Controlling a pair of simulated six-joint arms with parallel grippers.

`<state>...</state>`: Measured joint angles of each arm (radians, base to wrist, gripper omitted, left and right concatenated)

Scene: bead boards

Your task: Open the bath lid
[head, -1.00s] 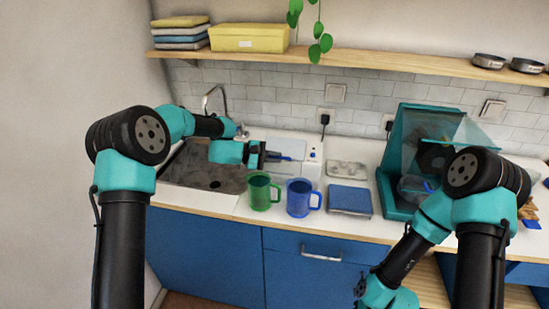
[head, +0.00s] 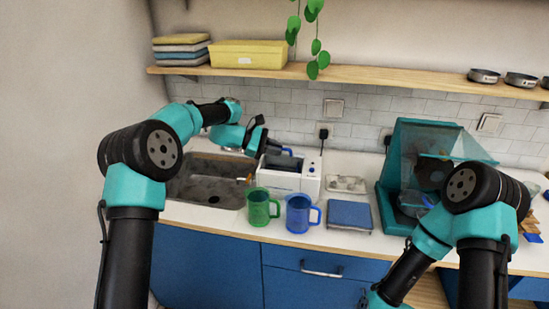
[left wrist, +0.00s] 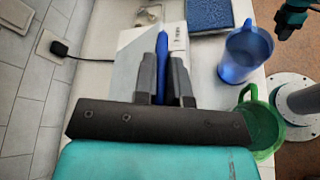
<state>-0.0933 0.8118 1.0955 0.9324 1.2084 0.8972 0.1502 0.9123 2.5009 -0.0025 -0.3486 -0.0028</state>
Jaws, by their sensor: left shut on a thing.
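The bath is a white box (head: 289,182) on the counter, right of the sink. A dark opening shows in its top. My left gripper (head: 276,147) is above the back of the bath and shut on the lid's blue handle (head: 287,151). In the left wrist view the blue handle (left wrist: 162,50) stands between the two dark fingers, with a pale lid panel (left wrist: 127,65) behind it. The lid looks raised; my gripper hides part of it. My right arm is at the lower right; its gripper end (head: 364,297) is at the picture's bottom edge and its jaws are unclear.
A green mug (head: 262,207) and a blue mug (head: 299,214) stand just in front of the bath. A blue square pad (head: 350,215) and a metal tray (head: 346,184) lie to the right. A teal clear-fronted cabinet (head: 393,165) stands further right. The sink (head: 207,181) is left.

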